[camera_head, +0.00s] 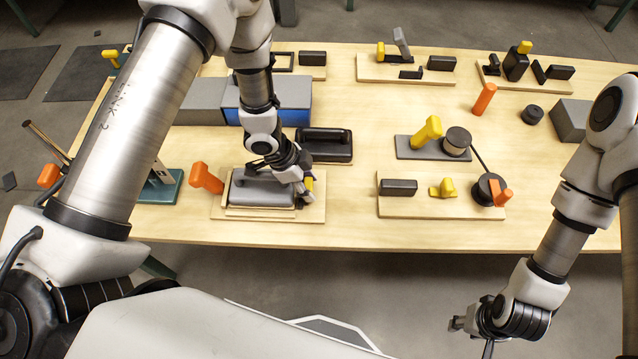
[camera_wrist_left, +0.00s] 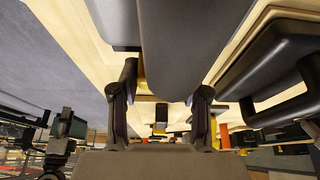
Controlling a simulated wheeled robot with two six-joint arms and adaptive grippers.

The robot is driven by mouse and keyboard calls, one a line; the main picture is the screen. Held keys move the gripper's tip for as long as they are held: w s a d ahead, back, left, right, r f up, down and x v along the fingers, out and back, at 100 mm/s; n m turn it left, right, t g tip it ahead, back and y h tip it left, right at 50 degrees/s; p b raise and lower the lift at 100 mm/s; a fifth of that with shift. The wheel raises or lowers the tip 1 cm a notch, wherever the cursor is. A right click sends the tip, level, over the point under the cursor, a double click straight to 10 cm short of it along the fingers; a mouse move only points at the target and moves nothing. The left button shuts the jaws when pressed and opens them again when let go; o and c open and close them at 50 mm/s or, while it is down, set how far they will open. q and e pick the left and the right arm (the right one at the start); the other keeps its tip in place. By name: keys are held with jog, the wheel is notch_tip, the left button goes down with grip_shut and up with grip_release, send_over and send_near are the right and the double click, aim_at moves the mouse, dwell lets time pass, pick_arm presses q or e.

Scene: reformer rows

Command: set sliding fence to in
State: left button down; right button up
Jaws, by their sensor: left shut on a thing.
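My left gripper (camera_head: 296,182) reaches down to the near fixture with a grey rounded block (camera_head: 262,192) on a wooden base (camera_head: 232,214). An orange handle (camera_head: 206,178) stands at its left end, and a little yellow shows beside the fingers. In the left wrist view, the two fingers (camera_wrist_left: 164,92) are apart, on either side of a thick dark grey bar (camera_wrist_left: 188,45), which they grip. The bar seems to belong to this fixture's sliding fence; the fingers hide part of it. My right gripper (camera_head: 468,323) hangs in front of the table, away from the fixtures; its fingers are too small to judge.
A black tray with a handle (camera_head: 326,146) lies just behind the left gripper, and a grey and blue box (camera_head: 290,100) behind that. A yellow-handled plate (camera_head: 410,154) and a wooden board (camera_head: 420,210) with an orange piece lie to the right. The table's front edge is close.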

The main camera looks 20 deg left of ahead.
pick_arm(q)
jog(key=shift+s+a+f, duration=0.1)
jog(key=shift+s+a, duration=0.1)
jog(key=shift+a, duration=0.1)
jog(key=shift+d, duration=0.1)
jog(key=c, duration=0.8)
grip_release()
jog(key=shift+c, duration=0.2)
jog(key=shift+o, duration=1.4)
jog(key=shift+a, duration=0.25)
jog(key=shift+w+r, duration=0.1)
jog(key=shift+r, duration=0.15)
jog(key=v, duration=1.1)
jog(key=shift+a+r, duration=0.15)
jog(key=shift+a, duration=0.1)
